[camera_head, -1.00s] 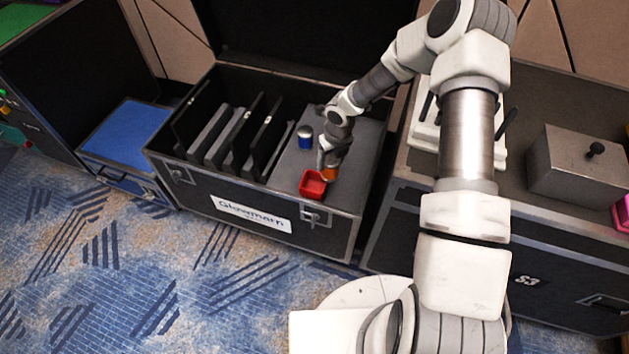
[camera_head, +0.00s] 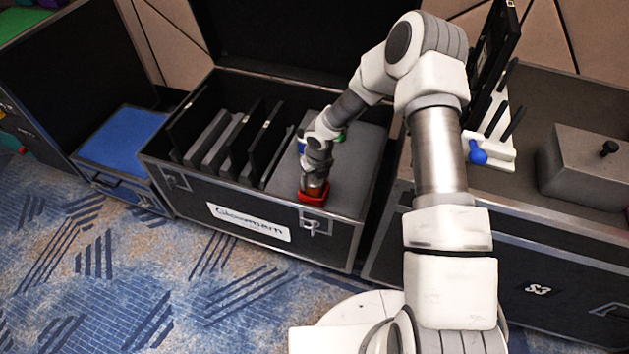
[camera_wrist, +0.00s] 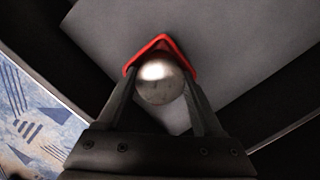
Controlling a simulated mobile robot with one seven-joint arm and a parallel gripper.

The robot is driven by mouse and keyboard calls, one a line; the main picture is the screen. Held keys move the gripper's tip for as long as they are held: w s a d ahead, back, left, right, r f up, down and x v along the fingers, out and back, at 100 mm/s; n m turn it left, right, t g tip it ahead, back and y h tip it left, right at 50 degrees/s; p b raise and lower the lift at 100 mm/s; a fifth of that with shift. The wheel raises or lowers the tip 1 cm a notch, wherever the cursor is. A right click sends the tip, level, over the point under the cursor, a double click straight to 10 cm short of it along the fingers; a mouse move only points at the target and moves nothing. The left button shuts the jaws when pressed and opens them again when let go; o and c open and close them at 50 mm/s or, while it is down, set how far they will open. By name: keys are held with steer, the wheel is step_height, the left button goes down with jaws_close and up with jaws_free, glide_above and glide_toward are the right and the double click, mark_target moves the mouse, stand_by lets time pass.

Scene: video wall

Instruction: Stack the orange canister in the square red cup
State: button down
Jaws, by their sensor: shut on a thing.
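The square red cup (camera_head: 313,196) stands on the grey top at the front right of the open black case. In the wrist view, part of its red rim (camera_wrist: 161,40) shows behind the canister. My gripper (camera_head: 314,184) points down at the cup. It is shut on the orange canister, whose round silvery top (camera_wrist: 160,82) shows between the fingers in the wrist view. The canister is over or within the cup's opening; its lower end is hidden, so I cannot tell how deep it sits or whether it touches the cup's floor.
Upright black and grey panels (camera_head: 225,140) fill the case's left part. A blue canister (camera_head: 301,146) behind my gripper is mostly hidden. The case's front edge lies close to the cup. A second case on the right bears a grey box (camera_head: 585,165) and a white rack (camera_head: 500,150).

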steer(key=shift+f, duration=0.1)
steer(key=shift+f, duration=0.25)
steer(key=shift+c, duration=0.2)
jaws_free()
steer(key=shift+r, duration=0.15)
